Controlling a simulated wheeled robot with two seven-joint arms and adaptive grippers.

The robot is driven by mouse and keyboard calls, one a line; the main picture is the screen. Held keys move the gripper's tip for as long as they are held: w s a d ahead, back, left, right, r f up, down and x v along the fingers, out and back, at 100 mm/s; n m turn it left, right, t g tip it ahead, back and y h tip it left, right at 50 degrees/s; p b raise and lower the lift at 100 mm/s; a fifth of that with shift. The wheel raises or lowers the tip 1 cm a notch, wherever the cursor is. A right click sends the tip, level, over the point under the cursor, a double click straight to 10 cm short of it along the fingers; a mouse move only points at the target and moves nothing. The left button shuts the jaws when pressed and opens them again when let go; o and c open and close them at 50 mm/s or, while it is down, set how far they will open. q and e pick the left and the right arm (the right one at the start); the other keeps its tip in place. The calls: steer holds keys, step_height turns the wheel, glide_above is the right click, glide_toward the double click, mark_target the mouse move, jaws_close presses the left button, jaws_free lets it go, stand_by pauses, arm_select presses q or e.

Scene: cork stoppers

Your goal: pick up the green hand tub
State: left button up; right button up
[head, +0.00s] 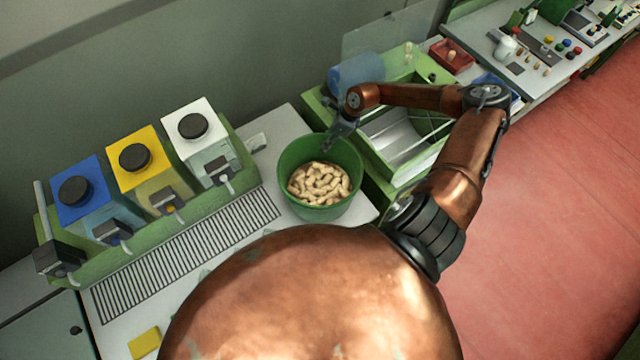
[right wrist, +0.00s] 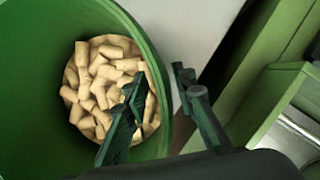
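The green hand tub (head: 322,206) stands on the pale counter, upright, filled part way with tan cork stoppers (head: 318,183). In the right wrist view the tub (right wrist: 150,45) fills the left side, with the corks (right wrist: 95,85) inside. My right gripper (head: 336,138) is at the tub's far right rim. In the right wrist view my right gripper (right wrist: 161,84) is open, with one finger over the tub's inside and the other outside the wall. The rim runs between them, and I cannot tell whether either finger touches it. My left gripper is not in view.
Left of the tub is a green rack with blue (head: 80,190), yellow (head: 138,158) and white (head: 196,125) dispensers, and a slotted grate (head: 185,255). A green-framed machine (head: 395,140) stands close on the right. A yellow block (head: 145,343) lies at the front left.

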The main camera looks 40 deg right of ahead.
steer(key=shift+c, duration=0.5)
jaws_close()
steer(key=shift+r, duration=0.1)
stand_by(0.3)
